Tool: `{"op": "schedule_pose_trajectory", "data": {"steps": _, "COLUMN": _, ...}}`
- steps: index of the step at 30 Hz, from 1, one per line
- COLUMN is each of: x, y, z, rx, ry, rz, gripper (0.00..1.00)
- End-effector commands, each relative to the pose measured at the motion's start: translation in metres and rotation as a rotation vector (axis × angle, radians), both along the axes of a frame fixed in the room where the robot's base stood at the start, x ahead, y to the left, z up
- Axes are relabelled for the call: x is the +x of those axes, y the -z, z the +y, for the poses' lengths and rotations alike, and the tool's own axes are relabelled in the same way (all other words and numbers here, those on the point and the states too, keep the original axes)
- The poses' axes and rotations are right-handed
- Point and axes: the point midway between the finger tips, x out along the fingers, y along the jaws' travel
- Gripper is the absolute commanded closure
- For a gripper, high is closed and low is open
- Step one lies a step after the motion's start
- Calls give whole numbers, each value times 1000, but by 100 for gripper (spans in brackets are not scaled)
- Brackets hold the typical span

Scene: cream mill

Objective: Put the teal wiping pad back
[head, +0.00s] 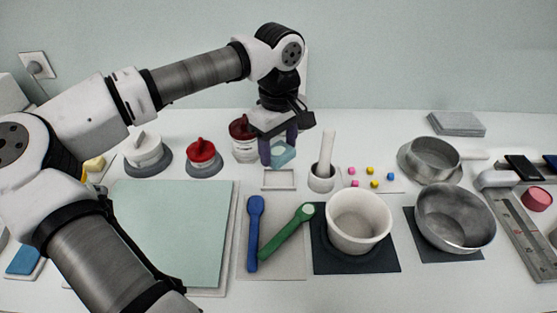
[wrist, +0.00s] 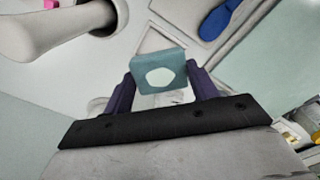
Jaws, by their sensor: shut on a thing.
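My gripper (head: 279,150) is shut on the teal wiping pad (head: 283,154), one finger on each side of it. The pad is held above the table, near a small square pale frame (head: 279,179) that lies just in front of it in the head view. In the wrist view the teal pad (wrist: 159,72) shows a pale, roughly six-sided patch on its face, between my dark purple fingers. I cannot tell the exact height of the pad over the frame.
A mortar with a pestle (head: 327,158) stands close to the right of the frame. A blue spoon (head: 255,232) and a green one (head: 285,237) lie in front. A white bowl (head: 359,221) is front right.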

Motion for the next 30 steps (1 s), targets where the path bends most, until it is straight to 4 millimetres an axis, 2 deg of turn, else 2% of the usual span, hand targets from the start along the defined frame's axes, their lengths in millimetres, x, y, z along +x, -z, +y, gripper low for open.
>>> {"op": "schedule_pose_trajectory", "data": {"steps": 7, "x": 0, "y": 19, "z": 0, "rx": -1, "ry": 0, "rz": 1, "gripper": 60}}
{"op": "schedule_pose_trajectory", "data": {"steps": 14, "x": 0, "y": 51, "z": 0, "rx": 0, "ry": 1, "rz": 1, "gripper": 60}}
{"op": "schedule_pose_trajectory", "data": {"steps": 27, "x": 0, "y": 59, "z": 0, "rx": 0, "ry": 0, "rz": 0, "gripper": 60}}
{"op": "schedule_pose_trajectory", "data": {"steps": 28, "x": 0, "y": 59, "z": 0, "rx": 0, "ry": 0, "rz": 0, "gripper": 41}}
{"op": "schedule_pose_trajectory", "data": {"steps": 30, "x": 0, "y": 58, "z": 0, "rx": 0, "ry": -1, "rz": 0, "gripper": 32}}
